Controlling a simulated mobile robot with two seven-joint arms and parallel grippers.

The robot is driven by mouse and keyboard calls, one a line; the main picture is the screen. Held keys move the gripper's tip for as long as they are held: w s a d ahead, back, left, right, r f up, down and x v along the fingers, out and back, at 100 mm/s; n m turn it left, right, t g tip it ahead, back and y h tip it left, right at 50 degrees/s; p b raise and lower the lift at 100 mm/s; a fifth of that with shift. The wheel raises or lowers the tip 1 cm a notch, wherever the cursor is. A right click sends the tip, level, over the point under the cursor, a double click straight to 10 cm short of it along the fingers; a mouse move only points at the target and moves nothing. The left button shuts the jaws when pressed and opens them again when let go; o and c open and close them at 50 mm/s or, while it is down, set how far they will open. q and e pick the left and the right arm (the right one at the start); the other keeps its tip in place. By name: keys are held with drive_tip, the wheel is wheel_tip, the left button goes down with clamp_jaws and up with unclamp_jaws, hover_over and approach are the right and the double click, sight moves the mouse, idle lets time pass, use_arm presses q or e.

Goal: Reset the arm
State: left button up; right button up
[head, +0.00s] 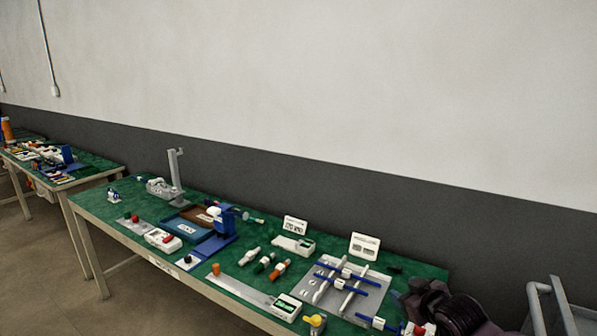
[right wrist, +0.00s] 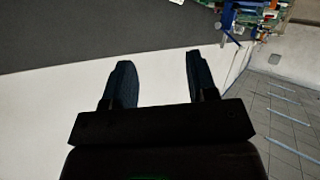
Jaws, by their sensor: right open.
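My right arm comes in at the lower right of the head view, with its dark gripper (head: 424,297) at the right end of the green workbench (head: 205,268). In the right wrist view the two dark fingers of my right gripper (right wrist: 158,76) stand apart with nothing between them. The gripper is open and empty. In the head view it hides part of the bench's right end. My left gripper is in neither view.
The bench holds a grey plate with blue-handled rods (head: 369,300), white display boxes (head: 364,246), a blue tray (head: 213,246) and a grey stand (head: 176,178). A grey metal frame (head: 566,322) stands at the lower right. The wall (head: 330,90) behind is bare.

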drive_tip(key=s+f+m+h, duration=0.1)
drive_tip(key=s+f+m, duration=0.1)
drive_tip(key=s+f, duration=0.4)
drive_tip(key=s+d+f+m+h, duration=0.1)
drive_tip(key=s+f, duration=0.5)
drive_tip(key=s, duration=1)
drive_tip(key=s+d+f+m+g+h, duration=0.1)
drive_tip(key=s+f+m, duration=0.1)
drive_tip(key=s+f, duration=0.4)
drive_tip(key=s, duration=0.5)
drive_tip(key=shift+d+f+m+h, duration=0.2)
drive_tip(key=shift+f+m+h, duration=0.05)
drive_tip(key=shift+m+h, duration=0.05)
drive_tip(key=shift+w, duration=0.1)
